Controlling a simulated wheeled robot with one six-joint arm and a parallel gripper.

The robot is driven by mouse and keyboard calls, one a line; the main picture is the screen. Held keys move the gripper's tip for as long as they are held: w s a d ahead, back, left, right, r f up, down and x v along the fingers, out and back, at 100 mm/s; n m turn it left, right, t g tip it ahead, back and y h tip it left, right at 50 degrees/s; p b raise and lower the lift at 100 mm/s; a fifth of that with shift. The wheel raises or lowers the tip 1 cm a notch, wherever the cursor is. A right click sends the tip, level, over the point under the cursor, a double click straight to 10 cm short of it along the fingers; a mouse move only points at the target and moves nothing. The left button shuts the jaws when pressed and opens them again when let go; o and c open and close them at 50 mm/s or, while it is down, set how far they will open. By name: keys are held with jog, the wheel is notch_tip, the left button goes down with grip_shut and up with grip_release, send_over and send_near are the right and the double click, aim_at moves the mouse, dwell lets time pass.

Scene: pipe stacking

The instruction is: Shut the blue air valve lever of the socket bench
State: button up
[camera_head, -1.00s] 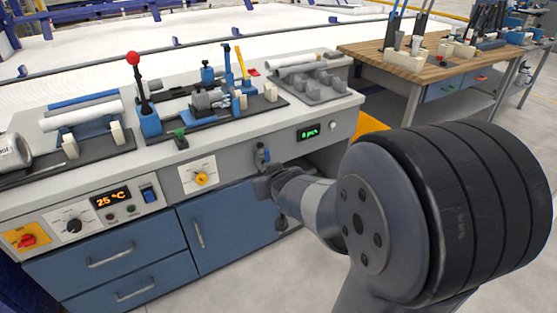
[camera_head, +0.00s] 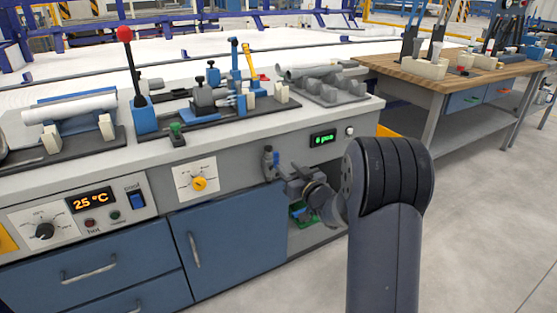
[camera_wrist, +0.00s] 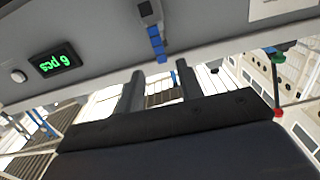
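The air valve (camera_head: 268,163) sits on the bench's grey front panel, right of the yellow knob. In the wrist view its blue lever (camera_wrist: 156,43) projects from a grey valve body toward my gripper. My gripper (camera_wrist: 160,70) is open, with two dark fingers apart and nothing held. The lever's end appears in line with the gap between the fingertips; I cannot tell whether it touches them. In the head view my gripper (camera_head: 291,178) is just right of and below the valve, and the wrist partly hides the panel there.
A green display (camera_head: 323,138) is right of the valve, and a yellow knob (camera_head: 199,184) is left. A blue cabinet door (camera_head: 230,240) is below, beside an open shelf with a green item (camera_head: 300,212). Fixtures crowd the bench top. A wooden table (camera_head: 450,72) stands right; floor between is clear.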

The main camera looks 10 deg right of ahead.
aim_at(277, 158)
jog(key=b+x, duration=0.1)
jog(key=x, duration=0.7)
jog(key=shift+w, duration=0.15)
grip_shut()
dwell(0.4)
